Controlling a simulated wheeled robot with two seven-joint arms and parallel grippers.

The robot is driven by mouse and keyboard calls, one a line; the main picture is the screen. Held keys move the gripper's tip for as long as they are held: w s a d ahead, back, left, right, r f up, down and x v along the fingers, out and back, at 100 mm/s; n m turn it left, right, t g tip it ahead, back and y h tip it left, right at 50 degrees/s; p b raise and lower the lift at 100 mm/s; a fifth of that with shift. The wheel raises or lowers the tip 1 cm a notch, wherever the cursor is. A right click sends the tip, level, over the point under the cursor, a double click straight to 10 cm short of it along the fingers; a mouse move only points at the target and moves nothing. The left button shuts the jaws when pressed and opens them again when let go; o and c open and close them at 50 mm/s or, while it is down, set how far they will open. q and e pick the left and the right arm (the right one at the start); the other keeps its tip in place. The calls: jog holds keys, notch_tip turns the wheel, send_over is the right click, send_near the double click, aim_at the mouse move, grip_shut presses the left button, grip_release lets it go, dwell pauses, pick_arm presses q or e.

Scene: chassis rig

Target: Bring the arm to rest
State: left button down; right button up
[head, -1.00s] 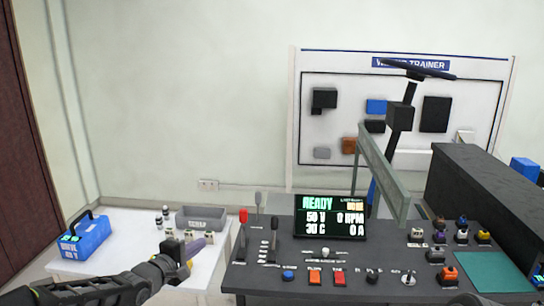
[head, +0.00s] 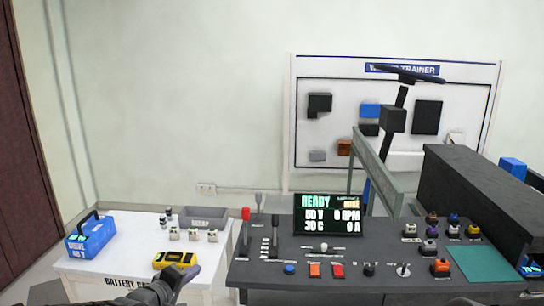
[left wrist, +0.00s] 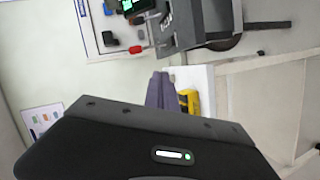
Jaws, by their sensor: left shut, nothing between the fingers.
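My left arm comes in low at the bottom left of the head view. Its gripper (head: 188,279) is shut and empty, in front of the white side table (head: 225,250). In the left wrist view the purple-grey fingers (left wrist: 160,92) lie together with nothing held. A yellow device (head: 176,259) on the table shows just beyond the gripper, partly hidden by it; it also shows beside the fingers in the left wrist view (left wrist: 187,102). I cannot tell whether they touch. My right gripper is not in view.
A blue battery box (head: 91,238), a grey bin (head: 205,217) and several small parts are on the side table. The dark control console (head: 300,262), with levers, knobs and a screen (head: 327,215) reading READY, stands to the right. A trainer board (head: 345,90) is behind.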

pick_arm(q)
jog(key=s+d+f+m+g, duration=0.3)
jog(key=s+d+f, duration=0.2)
jog(key=s+f, duration=0.5)
jog(key=s+d+f+m+g, duration=0.25)
jog(key=s+d+f, duration=0.25)
jog(key=s+f, duration=0.5)
jog(key=s+d+f+m+g, duration=0.1)
jog(key=s+f+g, duration=0.1)
jog(key=s+f, duration=0.2)
jog(key=s+d+f+m+g, duration=0.1)
jog(key=s+d+f+g, duration=0.1)
jog(key=s, duration=0.9)
jog(key=s+d+f+m+g+y, duration=0.1)
jog(key=s+d+f+g, duration=0.1)
jog(key=s+f, duration=0.3)
jog(key=s+g, duration=0.1)
jog(key=s, duration=0.2)
jog(key=shift+s+f, duration=0.2)
jog(key=shift+f, duration=0.1)
jog(key=shift+g, duration=0.25)
